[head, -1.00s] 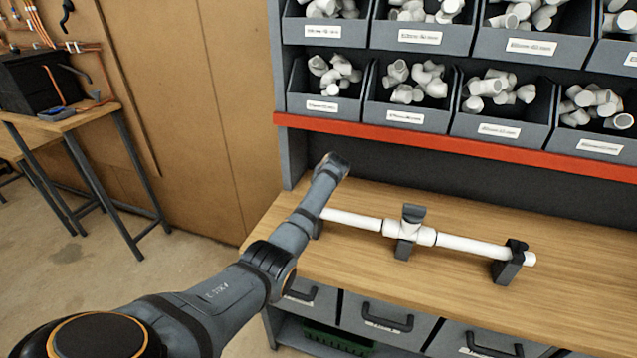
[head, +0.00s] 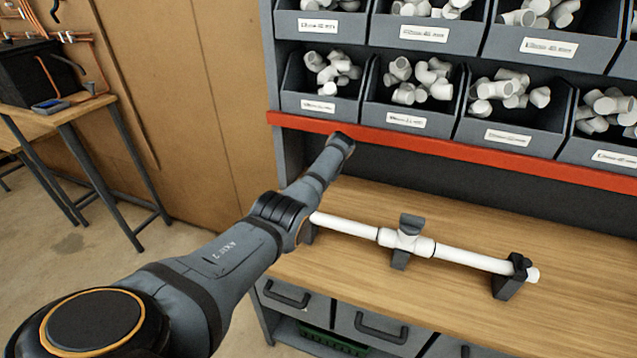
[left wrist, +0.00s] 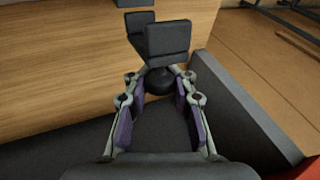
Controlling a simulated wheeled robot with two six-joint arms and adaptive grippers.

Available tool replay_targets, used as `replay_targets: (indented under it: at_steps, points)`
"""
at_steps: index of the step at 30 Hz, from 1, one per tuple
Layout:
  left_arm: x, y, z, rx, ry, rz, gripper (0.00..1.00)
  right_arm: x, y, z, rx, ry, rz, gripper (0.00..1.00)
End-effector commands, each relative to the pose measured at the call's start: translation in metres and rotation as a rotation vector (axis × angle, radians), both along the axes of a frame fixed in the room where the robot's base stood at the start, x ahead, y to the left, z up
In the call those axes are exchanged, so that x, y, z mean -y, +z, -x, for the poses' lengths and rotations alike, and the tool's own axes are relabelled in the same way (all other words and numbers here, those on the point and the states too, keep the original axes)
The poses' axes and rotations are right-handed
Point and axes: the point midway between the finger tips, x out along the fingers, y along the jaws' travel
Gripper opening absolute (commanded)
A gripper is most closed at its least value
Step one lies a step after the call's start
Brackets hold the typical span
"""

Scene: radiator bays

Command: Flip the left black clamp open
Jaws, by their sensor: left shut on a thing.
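The left black clamp (head: 308,231) shows only as a dark sliver at the left end of the white pipe (head: 345,225) in the head view; my left arm hides the rest. In the left wrist view, flat black clamp plates (left wrist: 167,42) stand over the wooden bench, with a rounded black part below them. My left gripper (left wrist: 163,92) has its purple-padded fingers on both sides of that rounded part, shut on the clamp. I cannot tell the lever's exact angle. My right gripper is not in view.
A middle clamp (head: 400,259) sits under the pipe's white tee, with a dark flap upright above it. A right black clamp (head: 508,285) holds the pipe's right end. The red shelf edge (head: 440,150) and bins of white fittings overhang the bench's back. The bench front (head: 420,300) is clear.

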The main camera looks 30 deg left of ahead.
Motion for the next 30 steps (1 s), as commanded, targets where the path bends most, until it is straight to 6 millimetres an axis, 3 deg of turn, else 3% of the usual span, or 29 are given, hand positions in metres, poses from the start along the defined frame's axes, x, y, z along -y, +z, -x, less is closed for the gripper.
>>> replay_targets:
  at_steps: [7,8,14,24,30]
  points:
    - [0.000,0.007,-0.005,0.017,-0.003,-0.003,0.00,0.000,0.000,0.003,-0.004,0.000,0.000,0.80]
    - [0.000,0.007,-0.005,0.018,-0.004,-0.003,0.23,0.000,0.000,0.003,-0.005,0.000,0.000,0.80]
    - [0.000,0.005,-0.003,0.013,-0.002,-0.003,0.48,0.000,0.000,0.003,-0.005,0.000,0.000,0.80]
    - [0.001,0.005,-0.002,0.008,-0.001,-0.002,0.48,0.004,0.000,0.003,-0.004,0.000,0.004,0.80]
    - [0.013,0.030,0.001,0.012,-0.004,-0.003,0.48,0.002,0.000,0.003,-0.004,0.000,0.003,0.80]
